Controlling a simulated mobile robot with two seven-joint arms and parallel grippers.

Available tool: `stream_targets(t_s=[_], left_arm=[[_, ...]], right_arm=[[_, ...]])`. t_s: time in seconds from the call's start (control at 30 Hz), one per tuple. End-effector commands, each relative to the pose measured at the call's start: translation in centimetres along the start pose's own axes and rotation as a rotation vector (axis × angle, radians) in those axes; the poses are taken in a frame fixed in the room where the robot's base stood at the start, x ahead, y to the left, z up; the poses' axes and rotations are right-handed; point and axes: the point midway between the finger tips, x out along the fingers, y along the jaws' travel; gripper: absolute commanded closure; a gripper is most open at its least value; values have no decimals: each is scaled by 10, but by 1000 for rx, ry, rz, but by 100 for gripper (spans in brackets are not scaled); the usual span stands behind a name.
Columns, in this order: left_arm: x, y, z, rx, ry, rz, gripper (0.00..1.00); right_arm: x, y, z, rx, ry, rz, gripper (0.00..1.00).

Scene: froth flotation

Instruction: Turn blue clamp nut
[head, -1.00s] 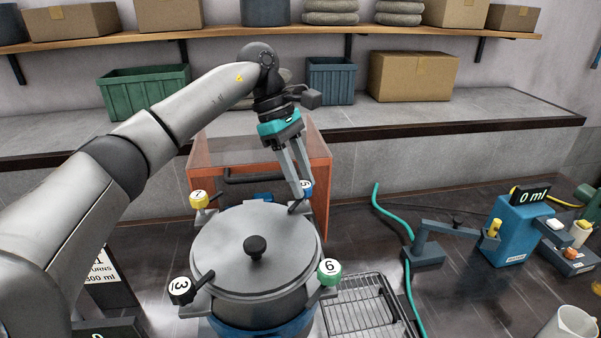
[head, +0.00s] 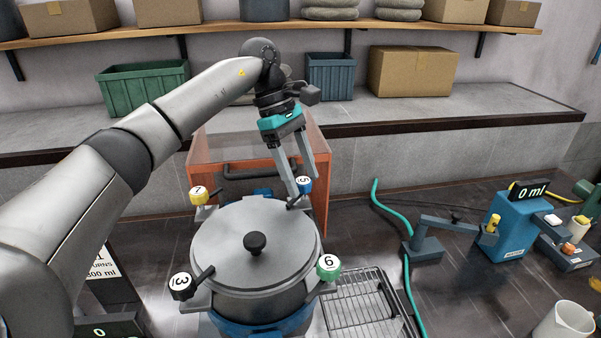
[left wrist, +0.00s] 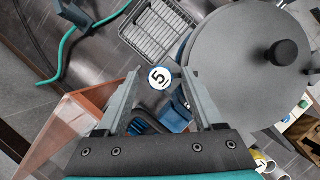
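The blue clamp nut (head: 304,185), marked 5 on its white top, sits at the far right edge of the lidded grey pot (head: 255,275). It also shows in the left wrist view (left wrist: 159,78). My left gripper (head: 305,188) reaches down over it from above. In the left wrist view the fingers (left wrist: 161,71) stand apart, one on each side of the nut, with a visible gap to it. The head view partly hides the nut behind a finger. My right gripper is in no view.
The pot carries other clamp nuts: yellow (head: 199,195), black (head: 181,286) and green (head: 328,267). An orange-sided box (head: 318,160) stands behind the pot. A wire rack (head: 362,305), a green hose (head: 406,270) and a blue device reading 0 ml (head: 509,228) lie to the right.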

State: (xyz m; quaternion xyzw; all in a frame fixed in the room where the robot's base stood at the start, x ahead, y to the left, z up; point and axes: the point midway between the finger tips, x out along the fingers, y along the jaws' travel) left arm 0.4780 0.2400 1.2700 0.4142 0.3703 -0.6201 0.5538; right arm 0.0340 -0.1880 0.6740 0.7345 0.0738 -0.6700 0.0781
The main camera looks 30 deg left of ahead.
Motion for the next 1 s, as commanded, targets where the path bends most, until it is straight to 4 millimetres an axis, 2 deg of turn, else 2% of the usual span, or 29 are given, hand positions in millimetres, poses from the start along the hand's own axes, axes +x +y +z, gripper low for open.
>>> stream_targets(t_s=[0.23, 0.37, 0.47, 0.73, 1.0], left_arm=[[-1, 0, 0, -1, 0, 0, 31], [-10, 1, 0, -1, 0, 3, 31], [-25, 1, 0, -1, -1, 5, 31], [-83, 1, 1, 0, -2, 4, 31], [-134, 0, 1, -3, 1, 3, 31]], right_arm=[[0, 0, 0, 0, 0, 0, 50], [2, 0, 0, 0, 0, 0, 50], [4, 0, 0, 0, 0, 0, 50], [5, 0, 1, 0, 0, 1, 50], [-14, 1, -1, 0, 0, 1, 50]])
